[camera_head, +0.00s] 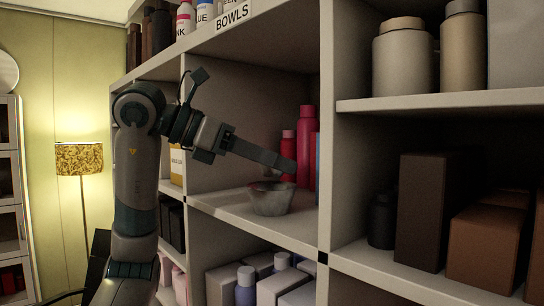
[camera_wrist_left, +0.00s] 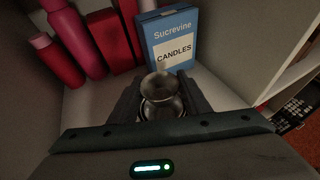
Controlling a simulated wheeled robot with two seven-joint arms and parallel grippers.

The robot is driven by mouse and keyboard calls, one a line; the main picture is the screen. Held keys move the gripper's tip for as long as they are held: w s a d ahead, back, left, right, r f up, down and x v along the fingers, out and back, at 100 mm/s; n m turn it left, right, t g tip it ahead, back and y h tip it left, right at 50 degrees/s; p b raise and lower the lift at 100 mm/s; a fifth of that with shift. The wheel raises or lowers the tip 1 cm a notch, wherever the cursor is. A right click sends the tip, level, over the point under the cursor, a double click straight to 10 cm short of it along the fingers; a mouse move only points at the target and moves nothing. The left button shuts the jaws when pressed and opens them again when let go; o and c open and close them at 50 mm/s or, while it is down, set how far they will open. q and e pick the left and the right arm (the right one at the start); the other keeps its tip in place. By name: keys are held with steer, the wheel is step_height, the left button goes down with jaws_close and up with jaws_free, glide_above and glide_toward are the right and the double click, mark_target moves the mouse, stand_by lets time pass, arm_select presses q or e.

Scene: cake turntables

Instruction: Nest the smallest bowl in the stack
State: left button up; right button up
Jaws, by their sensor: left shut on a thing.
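My left gripper (camera_head: 284,164) reaches into the shelf compartment from the left, just above a grey metal bowl (camera_head: 271,200) standing on the compartment floor. In the left wrist view the gripper (camera_wrist_left: 160,97) is shut on a small shiny metal bowl (camera_wrist_left: 161,86) between its fingers. Another round metal rim (camera_wrist_left: 158,110) shows right beside it, between the fingers. In the head view the fingers largely hide the small bowl. I cannot tell whether it touches the stack or hangs above it. My right gripper is in neither view.
Red bottles (camera_head: 306,148) stand behind the bowl. A blue candles box (camera_wrist_left: 170,40) stands close beyond the fingers. A "BOWLS" label (camera_head: 233,14) is on the shelf edge above. An upright divider (camera_head: 326,130) bounds the compartment at right. The shelf floor left of the bowl is clear.

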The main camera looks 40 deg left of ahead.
arm_select(q)
steer(key=shift+f+b, duration=0.55)
steer(key=shift+f, duration=0.35)
steer(key=o, duration=1.1)
steer(key=shift+r, duration=0.15)
step_height(320, 180, up, 5)
steer(key=p, duration=0.4)
steer(key=shift+p, duration=0.35)
steer(key=shift+s+r, duration=0.1)
steer(key=shift+r, duration=0.8)
